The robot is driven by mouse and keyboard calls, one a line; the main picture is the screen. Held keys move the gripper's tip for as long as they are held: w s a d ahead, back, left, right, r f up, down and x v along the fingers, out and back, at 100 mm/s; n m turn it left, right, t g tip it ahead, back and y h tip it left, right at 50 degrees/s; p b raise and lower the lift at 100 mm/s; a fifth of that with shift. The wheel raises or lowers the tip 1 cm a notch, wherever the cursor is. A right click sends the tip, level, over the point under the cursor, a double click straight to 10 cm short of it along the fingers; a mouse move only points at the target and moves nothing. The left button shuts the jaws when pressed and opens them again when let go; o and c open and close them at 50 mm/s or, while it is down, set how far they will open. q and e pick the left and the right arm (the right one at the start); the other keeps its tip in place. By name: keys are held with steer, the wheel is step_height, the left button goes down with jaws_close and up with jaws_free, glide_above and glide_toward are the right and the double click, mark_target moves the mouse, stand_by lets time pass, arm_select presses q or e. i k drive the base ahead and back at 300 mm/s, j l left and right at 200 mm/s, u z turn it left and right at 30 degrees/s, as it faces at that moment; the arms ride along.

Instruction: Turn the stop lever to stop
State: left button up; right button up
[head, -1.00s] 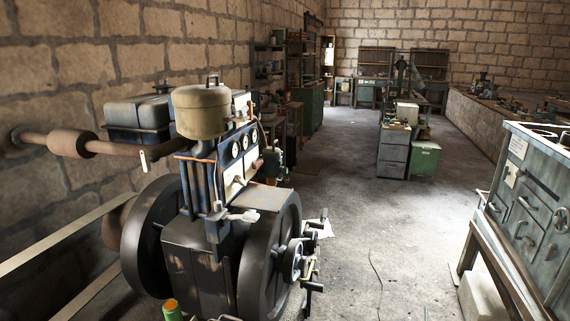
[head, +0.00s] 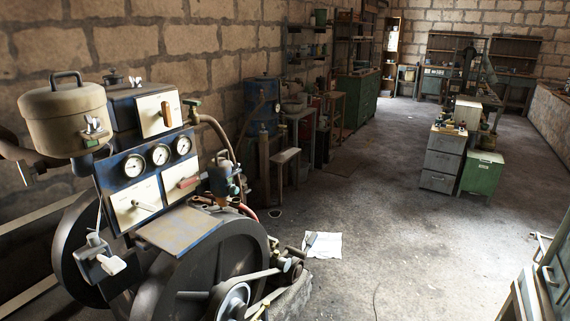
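The engine (head: 150,190) stands at the left with a blue panel. Several levers sit on pale plates there. A red-handled lever (head: 187,182) lies near level on the lower right plate. A pale-handled lever (head: 147,207) slants on the lower left plate. A wooden-handled lever (head: 166,113) points up on the upper plate. The plate markings are too small to read, so I cannot tell which is the stop lever. Neither of my grippers is in view.
A large flywheel (head: 215,255) and a small pulley (head: 233,301) are on the engine's near side. A white sheet (head: 323,245) lies on the floor. Grey drawers (head: 441,160) and a green cabinet (head: 482,173) stand farther back. The floor between is mostly clear.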

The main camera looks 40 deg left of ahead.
mark_target(184, 182)
steer(key=i+u, duration=0.45)
steer(key=i+l+u, duration=0.15)
steer(key=i+u, duration=0.25)
steer(key=i+l+u, duration=0.25)
steer(key=i+u, duration=0.2)
